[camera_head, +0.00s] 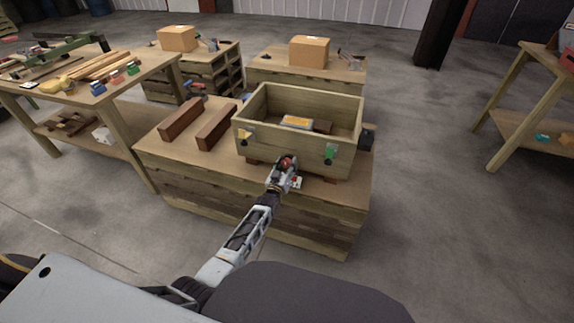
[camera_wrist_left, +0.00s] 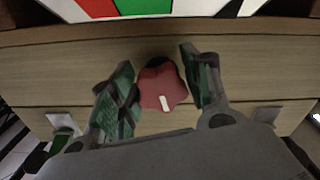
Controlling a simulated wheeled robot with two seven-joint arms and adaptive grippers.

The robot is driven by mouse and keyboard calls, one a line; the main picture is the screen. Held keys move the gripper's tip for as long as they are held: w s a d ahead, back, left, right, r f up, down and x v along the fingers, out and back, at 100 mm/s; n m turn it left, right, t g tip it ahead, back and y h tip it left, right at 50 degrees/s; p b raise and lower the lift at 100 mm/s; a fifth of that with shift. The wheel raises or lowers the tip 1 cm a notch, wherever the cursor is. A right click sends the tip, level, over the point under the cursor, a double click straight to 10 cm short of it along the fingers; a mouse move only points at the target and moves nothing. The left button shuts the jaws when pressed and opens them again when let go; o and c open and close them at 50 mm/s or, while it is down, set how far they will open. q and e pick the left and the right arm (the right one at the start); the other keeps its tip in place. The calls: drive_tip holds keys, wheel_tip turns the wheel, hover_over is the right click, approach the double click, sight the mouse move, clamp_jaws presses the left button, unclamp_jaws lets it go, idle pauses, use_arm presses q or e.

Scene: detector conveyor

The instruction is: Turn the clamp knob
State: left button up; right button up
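The red clamp knob (camera_wrist_left: 160,90) has a lobed rim and a white mark. It is in front of wooden planks in the wrist view. In the head view a small red part (camera_head: 286,162) shows at the gripper, low in front of the wooden crate (camera_head: 290,148). My left gripper (camera_wrist_left: 157,72) is open, with one green-padded finger on each side of the knob. A gap shows at the left finger; I cannot tell whether the right finger touches. My right gripper is not in view.
Open floor lies right of the bench.

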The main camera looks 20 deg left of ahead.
use_arm(q)
drive_tip(key=shift+o, duration=1.2)
drive_tip(key=shift+s, duration=1.4)
drive_tip(key=s, duration=0.9)
drive_tip(key=shift+a, duration=0.2)
drive_tip(key=shift+s, duration=0.1)
